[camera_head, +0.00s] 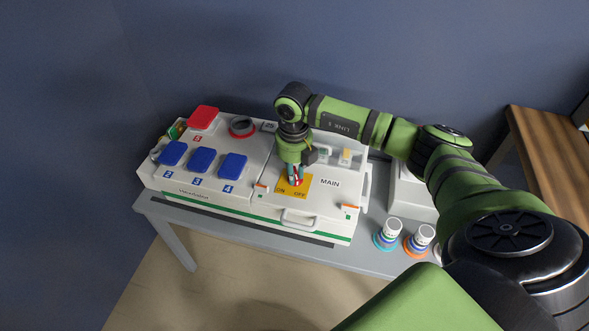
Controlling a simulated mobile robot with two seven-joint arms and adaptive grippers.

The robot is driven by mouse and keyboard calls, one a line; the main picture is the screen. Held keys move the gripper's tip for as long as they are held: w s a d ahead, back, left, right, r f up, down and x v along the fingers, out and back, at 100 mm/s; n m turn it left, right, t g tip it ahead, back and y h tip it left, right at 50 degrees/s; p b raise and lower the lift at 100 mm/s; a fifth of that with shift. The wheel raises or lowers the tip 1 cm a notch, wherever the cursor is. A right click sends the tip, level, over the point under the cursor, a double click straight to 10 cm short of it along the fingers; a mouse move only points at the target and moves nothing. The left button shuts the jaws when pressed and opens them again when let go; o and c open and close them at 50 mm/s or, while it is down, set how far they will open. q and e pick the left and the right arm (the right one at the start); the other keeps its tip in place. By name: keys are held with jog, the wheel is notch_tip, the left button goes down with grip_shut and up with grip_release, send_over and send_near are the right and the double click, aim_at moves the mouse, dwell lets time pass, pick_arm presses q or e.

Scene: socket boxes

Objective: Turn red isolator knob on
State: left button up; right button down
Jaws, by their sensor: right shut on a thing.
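The red isolator knob (298,182) sits on a yellow plate (305,190) marked ON and OFF, on the white socket box (250,205). My right gripper (296,180) points down over the plate and is shut on the knob. The fingers and my arm cover most of the knob, so I cannot tell which mark it points to. The word MAIN is printed just right of the plate. My left gripper is not in view.
Blue socket covers (202,159) and a red cover (203,117) are at the box's left, with a red ring (242,125) behind. A handle (299,219) is on the front.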

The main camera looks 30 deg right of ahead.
jog(key=m+p, duration=0.1)
jog(key=m, duration=0.3)
jog(key=shift+w+r+m+p, duration=0.1)
jog(key=shift+w+m+p, duration=0.05)
jog(key=shift+m+p, duration=0.15)
jog(key=shift+m, duration=0.5)
jog(key=m+p, duration=0.1)
jog(key=m, duration=0.1)
jog(key=shift+w+m+p, duration=0.15)
jog(key=shift+m+p, duration=0.15)
jog(key=shift+m, duration=0.1)
jog(key=m+p, duration=0.1)
jog(key=m, duration=0.1)
jog(key=shift+w+r+m, duration=0.1)
jog(key=shift+m, duration=0.2)
jog(key=shift+m+p, duration=0.7)
jog(key=shift+m, duration=0.3)
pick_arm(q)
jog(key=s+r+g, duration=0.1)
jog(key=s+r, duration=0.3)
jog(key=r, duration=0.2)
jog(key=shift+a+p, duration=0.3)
pick_arm(e)
jog(key=shift+w+d+m, duration=0.1)
jog(key=shift+m, duration=0.6)
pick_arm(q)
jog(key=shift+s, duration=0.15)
